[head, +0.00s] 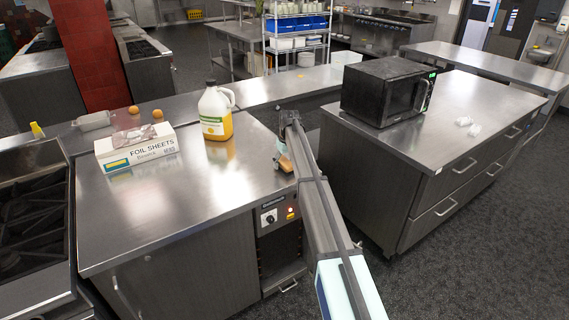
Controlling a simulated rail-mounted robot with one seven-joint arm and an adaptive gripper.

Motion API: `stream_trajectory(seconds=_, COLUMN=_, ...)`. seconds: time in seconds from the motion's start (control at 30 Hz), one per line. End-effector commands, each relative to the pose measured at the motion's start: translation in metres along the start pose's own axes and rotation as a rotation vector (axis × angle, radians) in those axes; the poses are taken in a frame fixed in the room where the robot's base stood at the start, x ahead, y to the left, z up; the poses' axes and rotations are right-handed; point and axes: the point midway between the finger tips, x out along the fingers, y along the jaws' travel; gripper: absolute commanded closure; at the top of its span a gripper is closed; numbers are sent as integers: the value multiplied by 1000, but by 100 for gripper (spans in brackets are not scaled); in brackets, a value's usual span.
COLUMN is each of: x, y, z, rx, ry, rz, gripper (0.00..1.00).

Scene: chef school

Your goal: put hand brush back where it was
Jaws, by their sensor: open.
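My arm reaches out over the right end of the near steel counter. My gripper (283,150) is at its far end, low by the counter's right edge, small and partly hidden by the arm; it is open. A small tan or brown thing (286,164) shows right at the gripper, at the counter's edge. It may be the hand brush, but it is too small and too covered to be sure. I cannot tell whether the gripper touches it. No other thing in view clearly looks like a hand brush.
On the near counter (165,215) stand a foil sheets box (140,150) and a jug of yellow liquid (216,112). The counter's front is clear. A microwave (388,92) and small white items (468,125) are on the right counter. A stove (30,220) is at left.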

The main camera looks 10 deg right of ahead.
Motion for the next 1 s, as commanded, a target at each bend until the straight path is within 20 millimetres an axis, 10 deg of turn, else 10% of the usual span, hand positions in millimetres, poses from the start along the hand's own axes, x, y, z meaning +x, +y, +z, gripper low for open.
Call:
stream_trajectory(seconds=0.6, x=-99, y=0, z=0, rx=0, ry=1, rz=1, gripper=24)
stream_trajectory(seconds=1.0, x=-118, y=0, z=0, rx=0, ry=0, rz=0, gripper=24)
